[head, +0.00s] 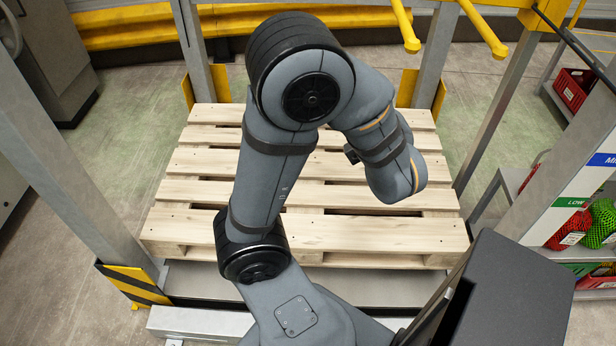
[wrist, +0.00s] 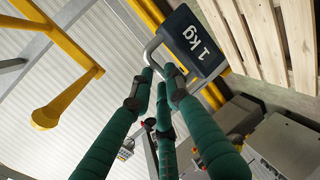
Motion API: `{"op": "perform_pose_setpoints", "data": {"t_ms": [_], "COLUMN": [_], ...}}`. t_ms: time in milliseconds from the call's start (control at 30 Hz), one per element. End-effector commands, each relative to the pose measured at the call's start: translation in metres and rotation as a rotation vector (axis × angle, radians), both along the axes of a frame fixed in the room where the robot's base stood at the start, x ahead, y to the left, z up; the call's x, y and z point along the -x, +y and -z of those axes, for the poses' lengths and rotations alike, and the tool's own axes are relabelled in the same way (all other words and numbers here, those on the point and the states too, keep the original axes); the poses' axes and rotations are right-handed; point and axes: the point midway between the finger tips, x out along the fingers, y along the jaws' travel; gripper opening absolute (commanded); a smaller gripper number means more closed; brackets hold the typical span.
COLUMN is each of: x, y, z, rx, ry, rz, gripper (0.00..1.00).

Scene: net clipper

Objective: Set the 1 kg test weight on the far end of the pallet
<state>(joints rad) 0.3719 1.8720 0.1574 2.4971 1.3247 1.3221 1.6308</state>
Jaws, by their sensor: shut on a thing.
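The 1 kg test weight (wrist: 196,42) is a dark block with white "1 kg" lettering and a grey metal handle, near the top middle of the wrist view. My gripper (wrist: 160,74) has green-sleeved fingers and is shut on the handle. The weight hangs tilted in that picture. The wooden pallet (head: 345,231) lies flat in the middle of the head view, with its slats bare where they show. Part of the pallet (wrist: 268,38) shows beyond the weight at upper right in the wrist view. My arm hides the gripper and weight in the head view.
Metal posts (head: 70,165) stand around the pallet, with a yellow barrier (head: 130,27) behind it. Yellow bars (head: 484,27) stick out at the top. A shelf rack (head: 560,205) with netted goods (head: 573,229) stands at right. Open floor (head: 130,110) lies left of the pallet.

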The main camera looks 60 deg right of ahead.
Motion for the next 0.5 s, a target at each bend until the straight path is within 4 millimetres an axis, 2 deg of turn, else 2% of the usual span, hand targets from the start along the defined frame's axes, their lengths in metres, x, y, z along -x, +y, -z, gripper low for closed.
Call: {"op": "perform_pose_setpoints", "data": {"t_ms": [33, 267, 500], "x": [-0.016, -0.088, -0.17], "y": [-0.002, -0.001, 0.014], "z": [0.03, 0.105, 0.185], "rx": [0.005, 0.0, -0.006], "ry": [-0.005, -0.009, -0.011], "rz": [-0.04, -0.232, -0.448], "gripper": [0.0, 0.0, 0.0]}}
